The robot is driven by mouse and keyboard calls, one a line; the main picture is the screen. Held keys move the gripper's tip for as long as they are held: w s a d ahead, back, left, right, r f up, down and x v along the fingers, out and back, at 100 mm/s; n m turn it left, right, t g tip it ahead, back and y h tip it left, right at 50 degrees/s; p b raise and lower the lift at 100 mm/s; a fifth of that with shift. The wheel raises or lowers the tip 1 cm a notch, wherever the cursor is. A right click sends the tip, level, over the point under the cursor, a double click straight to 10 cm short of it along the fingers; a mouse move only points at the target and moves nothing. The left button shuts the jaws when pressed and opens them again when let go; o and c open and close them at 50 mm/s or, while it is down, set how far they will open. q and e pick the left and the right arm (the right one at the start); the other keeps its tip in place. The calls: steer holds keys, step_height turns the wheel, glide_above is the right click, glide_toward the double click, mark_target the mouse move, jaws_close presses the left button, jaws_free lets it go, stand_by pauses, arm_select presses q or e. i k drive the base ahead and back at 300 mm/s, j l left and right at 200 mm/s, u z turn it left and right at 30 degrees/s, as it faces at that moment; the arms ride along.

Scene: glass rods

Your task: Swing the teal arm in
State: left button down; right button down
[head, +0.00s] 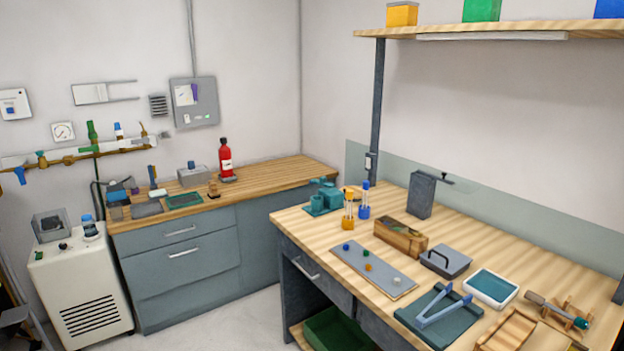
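No clearly separate teal arm can be made out. A small teal apparatus (328,192) stands at the far left end of the right wooden bench, with a teal round part at its left. It is too small to tell whether an arm on it is swung in or out. A grey upright block (421,196) with a short dark arm (442,179) at its top, pointing right, stands at the back of this bench. Neither of my grippers is in view.
On the right bench (345,226) are a grey board (373,270) with small balls, a wooden box (400,238), a grey handled block (446,262), a teal-lined tray (493,288) and pale blue tongs (445,306). A red bottle (225,157) stands on the left counter.

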mark_target(322, 181)
steer(key=i+j, duration=0.65)
steer(key=i, duration=0.1)
